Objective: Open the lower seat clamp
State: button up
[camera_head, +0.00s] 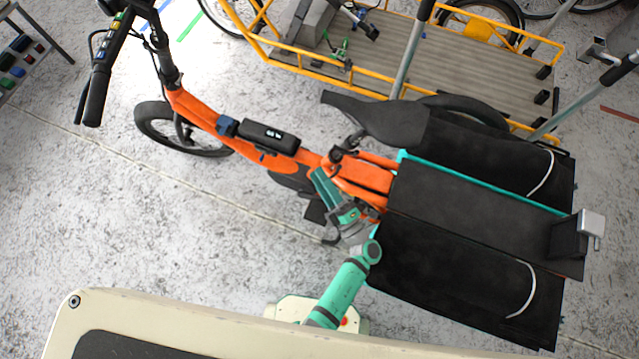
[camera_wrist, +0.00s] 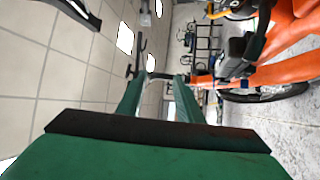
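The orange cargo bike (camera_head: 205,118) stands across the head view, with its black saddle (camera_head: 378,118) right of the middle. Its dark seat post and clamp area (camera_head: 338,154) is under the saddle nose. It is small there, and I cannot tell the lower clamp from the upper one or see its lever state. My gripper (camera_head: 321,176) points toward the frame just below that area, apparently apart from it. In the wrist view my gripper (camera_wrist: 160,78) has its two green fingers apart with nothing visible between them. The clamp is not recognisable in the wrist view.
A black battery pack (camera_head: 268,137) sits on the bike's frame. Black cargo panniers (camera_head: 450,265) lie right of my arm. A yellow-railed cargo bed (camera_head: 440,62) stands behind the bike. A rack of tools (camera_head: 18,68) is at the far left. The floor at lower left is clear.

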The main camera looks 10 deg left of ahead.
jog(key=s+r, duration=0.2)
jog(key=s, duration=0.4)
jog(key=shift+s+d+r, duration=0.15)
jog(key=shift+d+r, duration=0.2)
